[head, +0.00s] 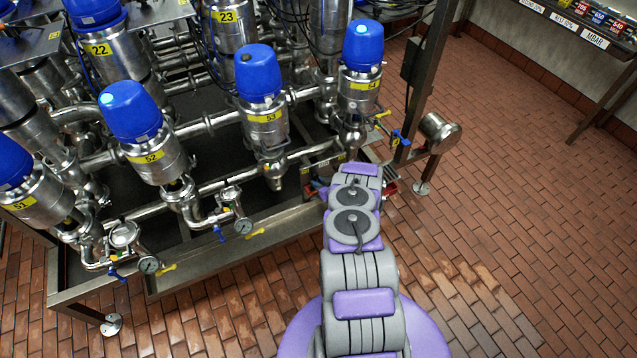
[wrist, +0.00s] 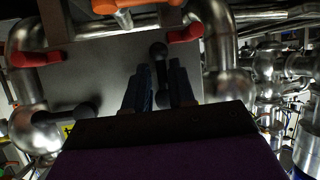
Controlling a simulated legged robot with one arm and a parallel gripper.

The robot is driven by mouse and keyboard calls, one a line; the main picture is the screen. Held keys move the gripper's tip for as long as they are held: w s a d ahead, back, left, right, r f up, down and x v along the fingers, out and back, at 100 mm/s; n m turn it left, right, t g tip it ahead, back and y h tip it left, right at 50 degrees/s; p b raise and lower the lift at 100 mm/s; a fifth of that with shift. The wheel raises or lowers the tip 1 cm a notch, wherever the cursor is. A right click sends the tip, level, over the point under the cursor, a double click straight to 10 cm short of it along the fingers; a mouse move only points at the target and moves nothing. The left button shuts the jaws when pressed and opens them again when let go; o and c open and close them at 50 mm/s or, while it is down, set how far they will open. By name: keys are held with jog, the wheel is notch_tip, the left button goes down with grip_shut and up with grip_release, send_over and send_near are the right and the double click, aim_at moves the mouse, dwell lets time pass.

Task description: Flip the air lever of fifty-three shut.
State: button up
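Valve fifty-three (head: 262,110) stands upright in the head view, a steel body with a blue cap and a yellow "53" label. My arm reaches to the pipework at its lower right and hides my gripper and the fittings there. In the wrist view my gripper (wrist: 160,92) shows two dark fingers set apart. A dark rod with a round knob (wrist: 158,50) shows between and beyond the fingertips; I cannot tell whether they touch it. I cannot make out with certainty which handle is the air lever of fifty-three.
Red-ended fittings (wrist: 36,59) and (wrist: 185,33) and curved steel pipes (wrist: 222,60) flank the fingers. An orange part (wrist: 125,4) is at the top. Valves fifty-two (head: 150,155) and fifty-four (head: 360,90) stand on either side. The brick floor (head: 520,200) at right is clear.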

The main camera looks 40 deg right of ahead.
jog(key=shift+r, duration=0.1)
jog(key=p+v, duration=0.4)
jog(key=v, duration=1.3)
